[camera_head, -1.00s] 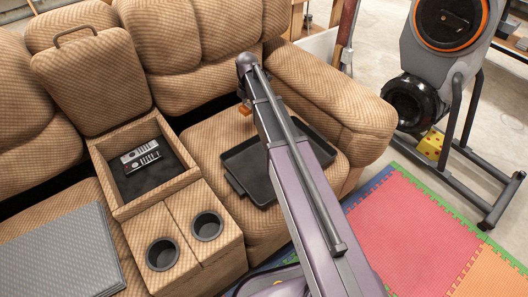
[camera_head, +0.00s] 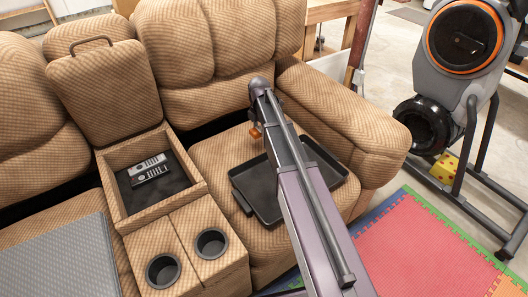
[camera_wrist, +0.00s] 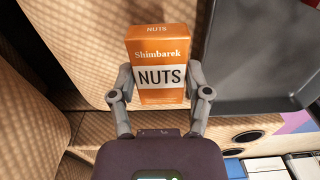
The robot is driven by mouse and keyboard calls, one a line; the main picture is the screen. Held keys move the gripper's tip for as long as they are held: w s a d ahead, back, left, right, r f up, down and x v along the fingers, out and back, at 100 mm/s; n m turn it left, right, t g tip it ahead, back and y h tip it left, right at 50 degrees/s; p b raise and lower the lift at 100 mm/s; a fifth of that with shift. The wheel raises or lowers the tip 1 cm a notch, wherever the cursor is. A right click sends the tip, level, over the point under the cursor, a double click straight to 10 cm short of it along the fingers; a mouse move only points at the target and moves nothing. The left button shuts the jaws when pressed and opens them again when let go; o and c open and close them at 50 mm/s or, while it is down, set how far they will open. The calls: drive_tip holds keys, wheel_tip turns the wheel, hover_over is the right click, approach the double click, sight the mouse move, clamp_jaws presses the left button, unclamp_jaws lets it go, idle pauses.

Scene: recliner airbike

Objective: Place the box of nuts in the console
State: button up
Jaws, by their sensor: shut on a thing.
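The box of nuts (camera_wrist: 160,55) is orange with a white band reading NUTS and stands upright in the wrist view. My gripper (camera_wrist: 160,92) is shut on it, one finger at each side. In the head view a small orange part of the box (camera_head: 255,132) shows beside my arm, over the right seat; the arm hides most of the gripper. The console (camera_head: 118,207) is the open tan compartment left of that seat, with a dark bottom. My gripper is to the right of it, apart from it.
Two remotes (camera_head: 149,169) lie in the console. Its lid (camera_head: 100,85) stands raised behind it. Two cup holders (camera_head: 212,242) are in front. A black tray (camera_head: 266,207) lies on the right seat. A grey mat (camera_head: 60,260) covers the left seat.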

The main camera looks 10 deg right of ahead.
drive_tip(key=b, duration=0.5)
hover_over(260, 150)
drive_tip(key=shift+f, duration=2.7)
drive_tip(key=shift+f+b, duration=1.8)
drive_tip(key=shift+f, duration=0.1)
drive_tip(key=shift+f, duration=0.15)
drive_tip(key=o, duration=1.2)
drive_tip(key=shift+o, duration=0.2)
drive_tip(key=shift+r, duration=0.2)
wheel_tip(260, 150, up, 12)
drive_tip(key=p, duration=1.2)
